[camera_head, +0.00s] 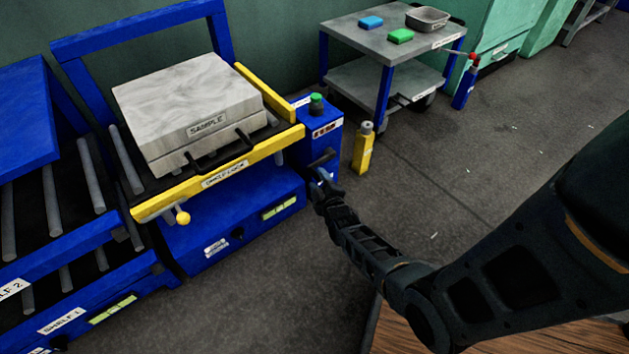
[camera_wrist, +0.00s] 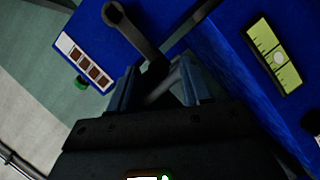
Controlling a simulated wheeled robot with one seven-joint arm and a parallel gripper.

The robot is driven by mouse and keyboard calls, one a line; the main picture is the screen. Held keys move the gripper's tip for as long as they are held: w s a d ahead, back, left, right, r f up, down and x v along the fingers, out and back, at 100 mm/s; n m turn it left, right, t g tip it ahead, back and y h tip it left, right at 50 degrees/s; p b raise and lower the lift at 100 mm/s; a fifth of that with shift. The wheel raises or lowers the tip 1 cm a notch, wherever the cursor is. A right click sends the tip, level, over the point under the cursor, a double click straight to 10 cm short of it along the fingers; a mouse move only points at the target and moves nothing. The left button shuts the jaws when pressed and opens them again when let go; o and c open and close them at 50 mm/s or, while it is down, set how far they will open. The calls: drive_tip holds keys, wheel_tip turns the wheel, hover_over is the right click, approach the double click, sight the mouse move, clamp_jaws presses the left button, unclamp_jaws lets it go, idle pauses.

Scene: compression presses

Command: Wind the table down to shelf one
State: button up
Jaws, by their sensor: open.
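The lift table (camera_head: 285,143) is blue with a yellow front rail and carries a grey slab (camera_head: 185,95) marked SAMPLE. To its left stands the blue rack, with a SHELF 2 label (camera_head: 14,288) above a SHELF 1 label (camera_head: 62,320). The table deck looks higher than shelf one. A dark crank (camera_head: 322,160) sticks out of the blue box at the table's right; its arm also shows in the wrist view (camera_wrist: 135,36). My gripper (camera_head: 320,188) is at the crank. In the wrist view my open fingers (camera_wrist: 160,78) are on either side of its grip, which is partly hidden; contact is unclear.
A green button (camera_head: 316,102) tops the blue box. A yellow bottle (camera_head: 363,148) stands on the floor to its right. A grey cart (camera_head: 390,42) is behind. A yellow knob (camera_head: 182,216) hangs under the front rail. The floor in front is clear.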

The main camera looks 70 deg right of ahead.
drive_tip(key=shift+b+x, duration=0.55)
drive_tip(key=shift+x, duration=1)
clamp_jaws()
